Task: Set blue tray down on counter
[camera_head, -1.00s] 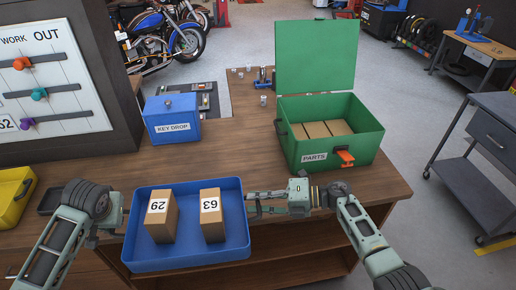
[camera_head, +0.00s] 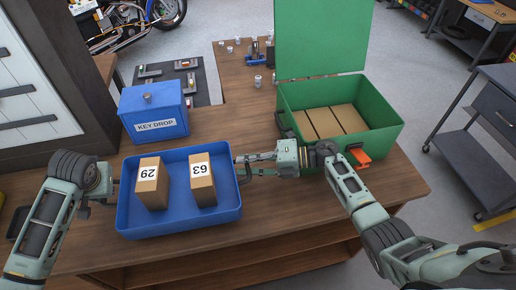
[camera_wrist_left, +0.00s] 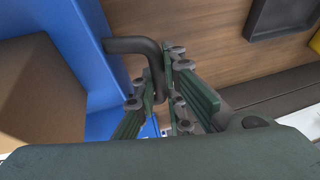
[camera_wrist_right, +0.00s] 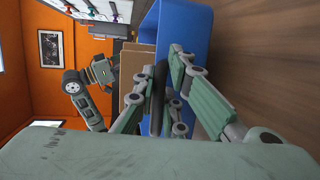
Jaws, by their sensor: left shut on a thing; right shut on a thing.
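The blue tray (camera_head: 180,229) is level over the wooden counter (camera_head: 310,205), in front of the key drop box. Whether its underside touches the counter I cannot tell. Two brown boxes stand in it, one labelled 29 (camera_head: 149,192) and one labelled 63 (camera_head: 203,190). My left gripper (camera_head: 112,188) is shut on the tray's dark left handle, which shows in the left wrist view (camera_wrist_left: 140,45). My right gripper (camera_head: 244,166) is shut on the handle at the tray's right side; the tray wall also shows in the right wrist view (camera_wrist_right: 185,35).
A blue key drop box (camera_head: 153,112) stands just behind the tray. An open green parts box (camera_head: 375,140) with brown boxes inside stands to the right, close to my right arm. A dark grey cart (camera_head: 485,140) stands beyond the counter. Counter at front right is clear.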

